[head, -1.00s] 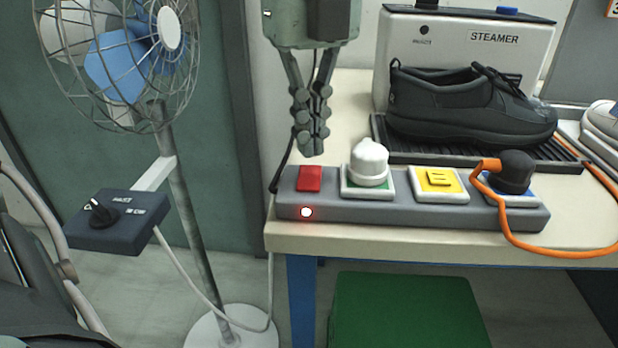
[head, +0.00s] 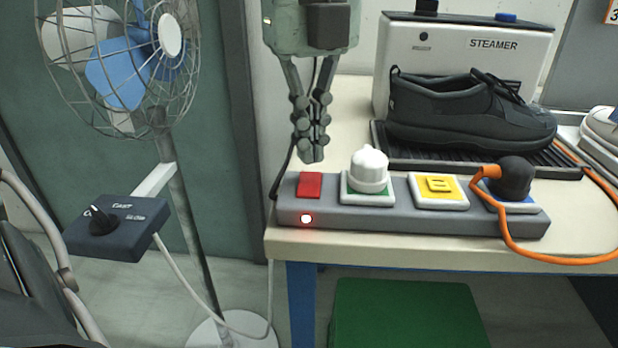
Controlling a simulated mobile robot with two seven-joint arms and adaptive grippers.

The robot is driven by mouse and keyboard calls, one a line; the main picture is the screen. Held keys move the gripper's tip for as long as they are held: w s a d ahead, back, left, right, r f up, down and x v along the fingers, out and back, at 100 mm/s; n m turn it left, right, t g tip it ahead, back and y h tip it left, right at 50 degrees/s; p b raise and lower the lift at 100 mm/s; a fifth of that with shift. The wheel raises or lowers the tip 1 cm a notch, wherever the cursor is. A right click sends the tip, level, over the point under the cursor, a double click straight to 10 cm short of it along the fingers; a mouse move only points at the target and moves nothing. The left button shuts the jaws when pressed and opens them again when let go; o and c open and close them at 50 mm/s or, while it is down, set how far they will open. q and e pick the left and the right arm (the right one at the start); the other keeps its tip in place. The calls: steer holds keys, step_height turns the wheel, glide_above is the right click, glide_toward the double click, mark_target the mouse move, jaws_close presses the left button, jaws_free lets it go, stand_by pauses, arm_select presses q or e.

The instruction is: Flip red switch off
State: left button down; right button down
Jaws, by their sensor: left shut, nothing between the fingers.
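The red switch (head: 309,185) sits at the left end of a grey power strip (head: 390,220) along the table's front edge. A small red-white light (head: 306,219) glows on the strip's front face below the switch. My left gripper (head: 312,157) is shut and empty, pointing down just above and slightly behind the red switch. A small gap seems to show between fingertips and switch; contact cannot be told for sure. My right gripper is not in view.
On the strip, a white plug (head: 368,168), a yellow socket (head: 438,188) and a black plug (head: 512,178) with orange cable follow to the right. A black shoe (head: 465,112) lies on a black tray before the steamer (head: 400,60). A fan (head: 125,60) stands left.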

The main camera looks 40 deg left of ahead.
mark_target(310, 177)
arm_select(q)
steer(key=shift+f+b, duration=1.4)
steer(key=shift+f, duration=0.05)
stand_by(0.9)
steer(key=shift+r, duration=0.1)
steer(key=shift+r+p, duration=2.15)
steer(key=shift+r, duration=1.3)
